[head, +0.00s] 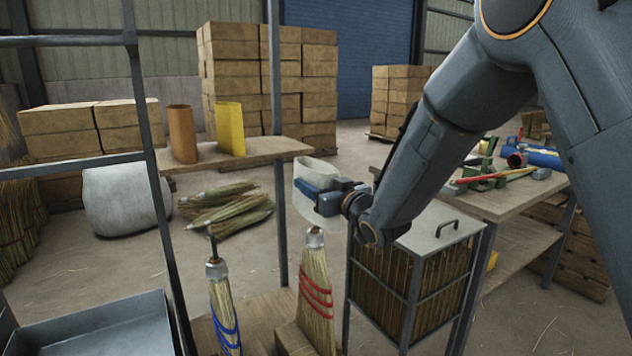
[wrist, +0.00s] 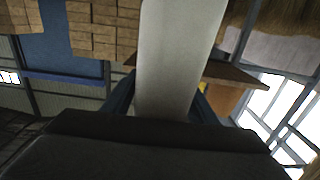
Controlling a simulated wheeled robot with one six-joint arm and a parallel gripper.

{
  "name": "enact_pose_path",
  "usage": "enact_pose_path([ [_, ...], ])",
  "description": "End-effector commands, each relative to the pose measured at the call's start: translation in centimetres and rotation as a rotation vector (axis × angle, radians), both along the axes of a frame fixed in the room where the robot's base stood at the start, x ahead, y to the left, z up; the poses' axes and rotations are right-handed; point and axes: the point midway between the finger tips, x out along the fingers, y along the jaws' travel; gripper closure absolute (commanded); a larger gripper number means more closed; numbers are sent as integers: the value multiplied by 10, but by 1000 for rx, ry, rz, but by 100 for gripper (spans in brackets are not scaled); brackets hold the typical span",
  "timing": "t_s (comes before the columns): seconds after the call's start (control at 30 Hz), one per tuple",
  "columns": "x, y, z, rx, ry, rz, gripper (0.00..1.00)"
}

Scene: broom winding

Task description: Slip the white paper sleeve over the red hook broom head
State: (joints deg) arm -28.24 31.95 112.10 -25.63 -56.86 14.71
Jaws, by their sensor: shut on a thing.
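The white paper sleeve (head: 316,168) is an upright, open tube in the head view. My gripper (head: 312,193) is shut on its side and holds it in the air. In the wrist view the sleeve (wrist: 178,60) rises between the blue fingers. The broom with red bands (head: 315,292) stands upright, bristles down, just below the sleeve. Its silver collar (head: 314,238) shows near the sleeve's lower edge. Its hook is not clearly visible; the sleeve may hide it. I cannot tell whether sleeve and broom top touch.
A blue-banded broom (head: 223,312) with a dark hook stands to the left. A shelf (head: 262,151) holds an orange sleeve (head: 182,134) and a yellow sleeve (head: 230,128). A dark metal post (head: 277,215) is close behind the sleeve. A lidded bin (head: 428,232) stands to the right.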

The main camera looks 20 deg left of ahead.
Motion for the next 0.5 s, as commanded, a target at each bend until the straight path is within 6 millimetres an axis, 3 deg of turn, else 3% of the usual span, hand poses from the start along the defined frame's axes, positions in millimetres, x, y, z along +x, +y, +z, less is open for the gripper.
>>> enact_pose_path([
  [0.5, 0, 0, -24, 0, 0, 0, 69],
])
